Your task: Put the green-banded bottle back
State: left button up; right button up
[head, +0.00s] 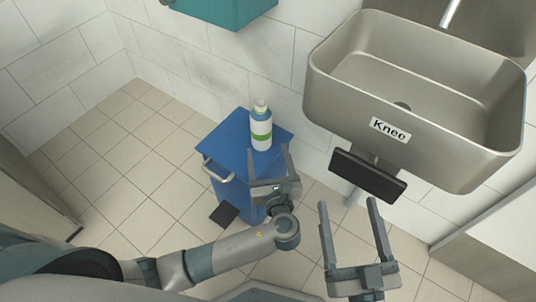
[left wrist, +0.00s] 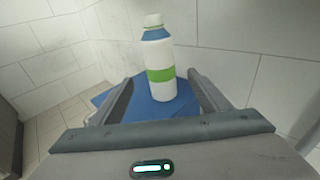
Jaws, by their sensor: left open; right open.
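The green-banded bottle (head: 261,128) is white with a green band and a blue shoulder. It stands upright on the blue lid of a bin (head: 232,142). In the left wrist view the bottle (left wrist: 159,58) appears beyond and between the fingers. My left gripper (head: 268,165) is open and empty, its fingers pointing toward the bottle. Whether a fingertip touches the bottle cannot be told. My right gripper (head: 348,205) is open and empty, in front of the sink and apart from the bottle.
A steel sink (head: 318,88) labelled "Knee" hangs on the wall at the right, with a dark knee panel (head: 368,176) below it. A teal box (head: 222,8) is on the wall above the bin. The tiled floor (head: 120,165) at left is clear.

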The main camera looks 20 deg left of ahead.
pick_arm(q)
jog(key=s+d+f+n+g+h, duration=0.2)
jog(key=s+d+f+n+h, duration=0.2)
jog(key=s+d+n+h, duration=0.65)
jog(key=s+a+r+n+t+h, duration=0.1)
jog(key=s+r+n, duration=0.3)
jog(key=r+n, duration=0.4)
jog(key=s+a+r+n+t+h, duration=0.2)
jog(key=s+a+r+n+t, duration=0.1)
jog(key=r+n, duration=0.6)
jog(key=shift+s+a+r+t, duration=0.25)
jog(key=shift+s+a+t, duration=0.05)
jog(key=shift+s+t, duration=0.3)
